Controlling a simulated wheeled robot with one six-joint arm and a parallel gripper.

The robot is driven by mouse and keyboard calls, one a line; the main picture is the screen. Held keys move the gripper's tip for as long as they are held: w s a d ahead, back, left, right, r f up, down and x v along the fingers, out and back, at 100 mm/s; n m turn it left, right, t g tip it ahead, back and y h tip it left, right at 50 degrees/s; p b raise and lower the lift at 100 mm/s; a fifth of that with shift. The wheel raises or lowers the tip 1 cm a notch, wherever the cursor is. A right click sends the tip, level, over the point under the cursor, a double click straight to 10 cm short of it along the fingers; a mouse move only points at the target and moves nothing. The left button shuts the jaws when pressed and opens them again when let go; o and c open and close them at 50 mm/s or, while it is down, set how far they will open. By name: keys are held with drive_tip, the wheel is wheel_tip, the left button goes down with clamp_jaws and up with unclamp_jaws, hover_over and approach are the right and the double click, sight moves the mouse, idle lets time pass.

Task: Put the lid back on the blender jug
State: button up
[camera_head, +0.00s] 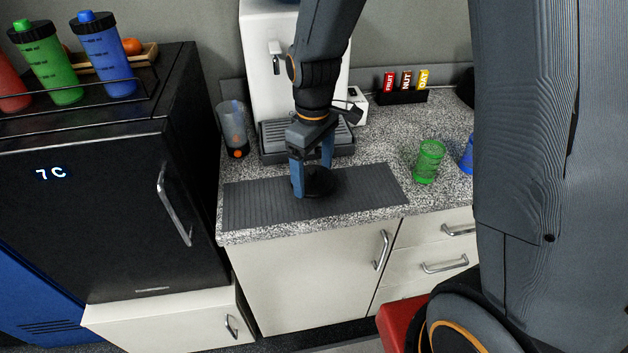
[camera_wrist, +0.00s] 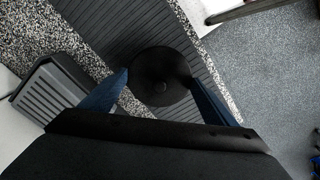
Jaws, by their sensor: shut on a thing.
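The lid is a round black disc (camera_head: 321,184) with a small knob at its middle. It is at the ribbed dark mat on the counter; I cannot tell whether it touches the mat. My gripper (camera_head: 312,176) points down over the lid with its blue fingers shut on it. In the wrist view the lid (camera_wrist: 158,78) shows between the two fingers. The blender jug (camera_head: 233,128) is likely the clear, smoky container with a dark base and an orange mark. It stands upright at the counter's left end, behind and left of my gripper, apart from it.
A white coffee machine (camera_head: 270,75) with a drip tray stands behind my gripper. The ribbed mat (camera_head: 255,205) has bare room on both sides. A green tumbler (camera_head: 429,160) stands to the right. A black fridge (camera_head: 100,170) with bottles on top borders the counter's left.

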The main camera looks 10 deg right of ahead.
sight(314, 177)
drive_tip(key=shift+f+p, duration=0.4)
drive_tip(key=shift+f, duration=1.5)
drive_tip(key=o, duration=1)
drive_tip(key=shift+f, duration=0.1)
drive_tip(key=shift+o, duration=0.2)
